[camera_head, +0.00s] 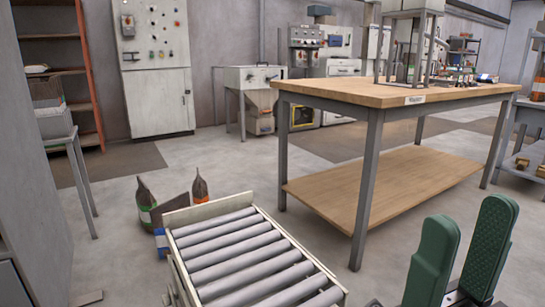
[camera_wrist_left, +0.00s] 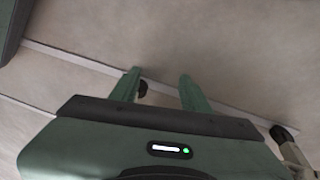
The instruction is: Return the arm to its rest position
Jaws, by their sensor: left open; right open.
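My right gripper (camera_head: 462,258) shows at the lower right of the head view. Its two green fingers stand apart with nothing between them, in front of the wooden workbench. My left gripper (camera_wrist_left: 157,85) shows only in the left wrist view. Its green fingers are apart and empty, and they point toward a pale wall or floor surface. The left arm is not in the head view.
A roller conveyor (camera_head: 240,256) lies at the bottom centre. Two dark bags with green (camera_head: 146,203) and orange (camera_head: 200,188) bands stand behind it. A wooden workbench (camera_head: 395,92) stands to the right, a small stand (camera_head: 57,125) at left.

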